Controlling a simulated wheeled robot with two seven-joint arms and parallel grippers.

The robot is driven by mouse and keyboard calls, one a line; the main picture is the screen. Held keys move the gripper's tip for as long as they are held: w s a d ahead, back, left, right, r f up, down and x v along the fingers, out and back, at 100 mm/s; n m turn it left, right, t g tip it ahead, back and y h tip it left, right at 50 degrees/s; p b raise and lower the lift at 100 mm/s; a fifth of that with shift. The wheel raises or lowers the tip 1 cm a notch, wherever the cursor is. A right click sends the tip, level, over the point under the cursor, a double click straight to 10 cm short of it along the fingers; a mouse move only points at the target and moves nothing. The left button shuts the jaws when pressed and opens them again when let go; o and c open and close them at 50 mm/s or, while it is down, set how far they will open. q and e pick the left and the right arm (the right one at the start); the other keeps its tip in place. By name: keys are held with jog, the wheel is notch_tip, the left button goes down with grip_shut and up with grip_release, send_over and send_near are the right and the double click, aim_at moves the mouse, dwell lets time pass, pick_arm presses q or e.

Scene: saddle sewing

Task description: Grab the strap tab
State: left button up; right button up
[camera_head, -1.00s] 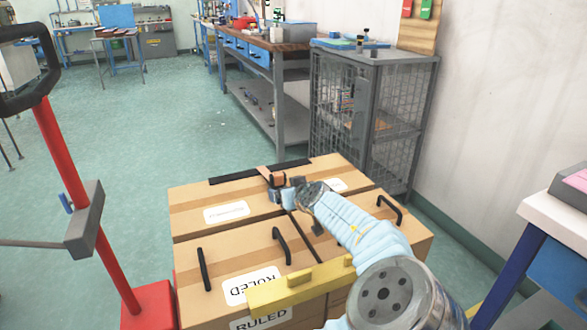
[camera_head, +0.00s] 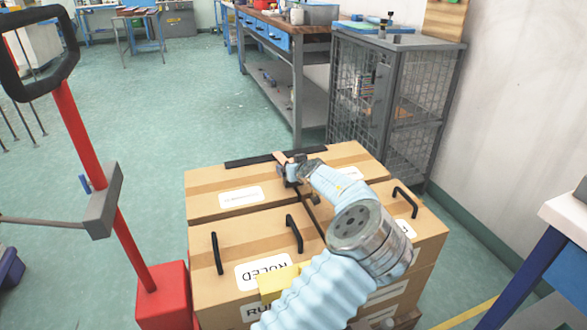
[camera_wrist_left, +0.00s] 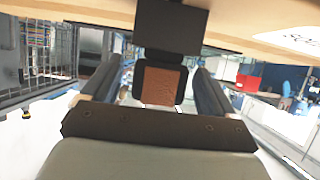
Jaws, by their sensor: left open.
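The strap tab is a small reddish-brown square in a black frame, hanging from a black strap. In the left wrist view the tab (camera_wrist_left: 161,86) lies between the two dark fingers of my left gripper (camera_wrist_left: 158,92), with gaps on both sides. The fingers are open and do not visibly touch it. In the head view the brown tab (camera_head: 284,157) shows at the far part of the box tops, and my left gripper (camera_head: 291,172) is right at it, partly hiding it. My right gripper is not in view.
Cardboard boxes (camera_head: 240,225) with black handles fill the space under my arm. A red post and base (camera_head: 163,293) stand at the left. A wire cage cabinet (camera_head: 385,110) and workbench (camera_head: 292,60) stand behind; a white-topped table (camera_head: 570,215) is at the right.

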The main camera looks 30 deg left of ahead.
pick_arm(q)
jog(key=shift+w+a+f, duration=0.2)
jog(key=shift+a, duration=0.05)
jog(key=c, duration=1.1)
jog(key=shift+r, duration=0.15)
